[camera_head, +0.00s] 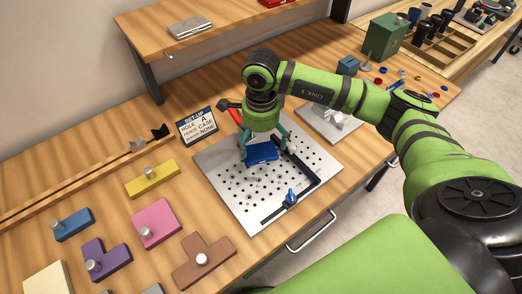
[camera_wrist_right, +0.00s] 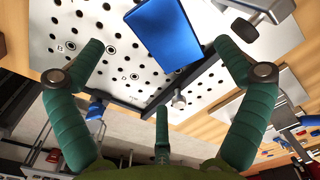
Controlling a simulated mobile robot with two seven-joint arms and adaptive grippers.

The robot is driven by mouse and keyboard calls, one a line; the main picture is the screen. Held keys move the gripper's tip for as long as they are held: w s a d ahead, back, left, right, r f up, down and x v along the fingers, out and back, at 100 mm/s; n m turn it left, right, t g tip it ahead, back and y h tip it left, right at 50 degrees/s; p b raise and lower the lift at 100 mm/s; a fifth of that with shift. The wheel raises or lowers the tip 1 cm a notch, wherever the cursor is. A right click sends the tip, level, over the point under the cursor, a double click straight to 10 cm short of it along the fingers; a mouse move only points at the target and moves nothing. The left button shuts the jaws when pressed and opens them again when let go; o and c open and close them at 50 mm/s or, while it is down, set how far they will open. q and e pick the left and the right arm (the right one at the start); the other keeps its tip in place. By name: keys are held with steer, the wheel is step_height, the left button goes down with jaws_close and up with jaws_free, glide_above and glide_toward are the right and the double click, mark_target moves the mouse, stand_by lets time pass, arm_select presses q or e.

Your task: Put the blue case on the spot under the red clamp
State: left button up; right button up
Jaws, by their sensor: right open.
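The blue case (camera_head: 262,153) lies on the perforated metal plate (camera_head: 225,197), beside the black angled fence. It also shows in the right wrist view (camera_wrist_right: 168,32), flat over the holes. The red clamp (camera_head: 236,117) stands at the plate's back edge, left of my right gripper and partly hidden by it. My right gripper (camera_head: 264,148) points down over the case, its fingers spread at either side. In the wrist view my right gripper (camera_wrist_right: 158,62) is open, with the case beyond its fingertips and nothing gripped. My left gripper is not in view.
A black fence (camera_head: 300,187) with a blue-knobbed clamp (camera_head: 290,197) borders the plate's right and front. A setup sign (camera_head: 196,126) stands behind left. Colored knobbed blocks, including a pink one (camera_head: 154,222), fill the left bench. A grey fixture (camera_head: 332,122) stands behind right.

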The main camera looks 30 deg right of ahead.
mark_target(261, 155)
step_height(261, 155, up, 8)
steer(key=b, duration=0.1)
steer(key=shift+f+b, duration=0.25)
steer(key=shift+b, duration=0.1)
stand_by(0.8)
